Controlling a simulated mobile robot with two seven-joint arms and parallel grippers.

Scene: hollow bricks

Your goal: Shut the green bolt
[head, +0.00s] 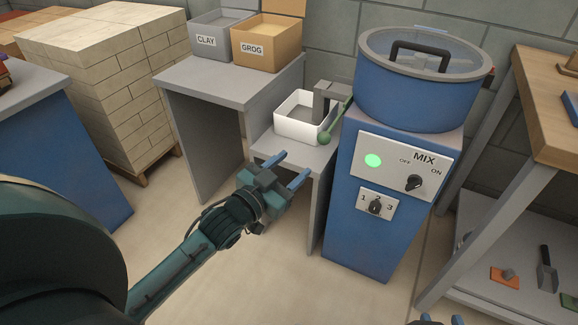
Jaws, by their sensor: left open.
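A green bar with a round green knob (324,138), the only green bolt-like part I see, slants down along the left side of the blue mixer. Its upper end meets a grey spout (328,96) above a white bin (293,125). Whether it is open or shut I cannot tell. My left gripper (296,163) is open and empty, below and a little left of the knob, apart from it in the picture. My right gripper (442,318) shows only its blue fingertips at the bottom edge, spread apart with nothing visible between them.
The blue mixer (408,95) has a clear lid, a MIX panel (401,160) with its knob and a lit green lamp, and a numbered dial (376,205). A grey table (215,85) carries CLAY and GROG boxes. A shelf with tools stands right.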

